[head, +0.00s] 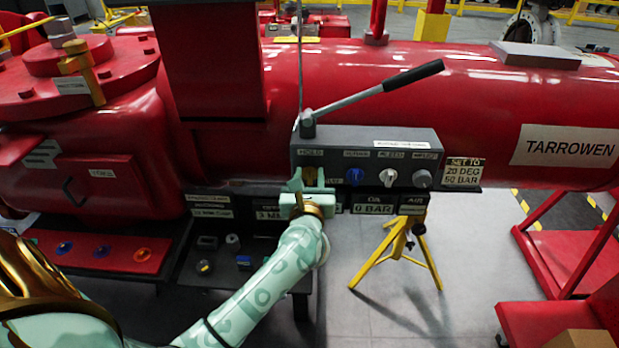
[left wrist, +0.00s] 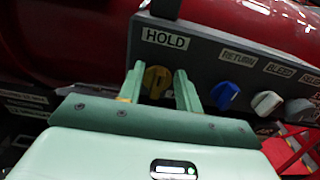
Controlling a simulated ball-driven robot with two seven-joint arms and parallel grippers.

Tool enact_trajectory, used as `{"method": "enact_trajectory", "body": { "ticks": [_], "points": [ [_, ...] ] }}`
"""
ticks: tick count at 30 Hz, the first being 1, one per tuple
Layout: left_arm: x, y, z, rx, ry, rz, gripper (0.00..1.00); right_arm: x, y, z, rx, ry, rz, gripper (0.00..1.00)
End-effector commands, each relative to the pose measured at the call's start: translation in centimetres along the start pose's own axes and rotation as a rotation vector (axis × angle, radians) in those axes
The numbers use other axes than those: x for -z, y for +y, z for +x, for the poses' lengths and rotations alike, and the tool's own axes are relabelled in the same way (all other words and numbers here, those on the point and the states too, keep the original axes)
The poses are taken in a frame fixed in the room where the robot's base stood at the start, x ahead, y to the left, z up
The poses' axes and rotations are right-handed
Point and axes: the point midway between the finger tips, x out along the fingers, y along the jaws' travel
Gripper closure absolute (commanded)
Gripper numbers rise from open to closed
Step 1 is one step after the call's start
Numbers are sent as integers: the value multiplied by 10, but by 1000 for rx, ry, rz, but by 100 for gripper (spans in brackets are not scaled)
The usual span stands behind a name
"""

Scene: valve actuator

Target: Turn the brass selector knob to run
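The brass selector knob (left wrist: 157,80) sits on the grey control box (head: 365,150), below a label (left wrist: 165,39) reading HOLD. In the head view the knob (head: 311,176) is partly hidden by my left gripper (head: 311,184). In the left wrist view my left gripper (left wrist: 160,88) has one finger on each side of the knob. The fingers stand apart, with a gap visible beside the knob, so they look open around it. Whether either finger touches it is unclear. My right gripper is not in view.
Blue (head: 355,176), white (head: 388,177) and grey (head: 422,178) knobs sit right of the brass one. A lever with a black grip (head: 413,76) rises above the box. A yellow tripod (head: 400,250) stands below. A red panel with buttons (head: 100,250) is at left.

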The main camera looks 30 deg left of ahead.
Motion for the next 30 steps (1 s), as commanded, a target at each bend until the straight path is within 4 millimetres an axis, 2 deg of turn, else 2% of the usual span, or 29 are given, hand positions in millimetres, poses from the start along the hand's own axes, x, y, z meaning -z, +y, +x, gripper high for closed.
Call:
{"method": "enact_trajectory", "body": {
  "ticks": [2, 6, 19, 30],
  "points": [
    [0, 0, 0, 0, 0, 0, 65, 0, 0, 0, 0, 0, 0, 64],
    [0, 0, 0, 0, 0, 0, 100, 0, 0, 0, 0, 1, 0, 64],
    [-1, -1, -1, 0, 1, 50, 100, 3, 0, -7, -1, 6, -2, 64],
    [-3, -6, -1, 0, 1, 316, 100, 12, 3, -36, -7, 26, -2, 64]
  ]
}}
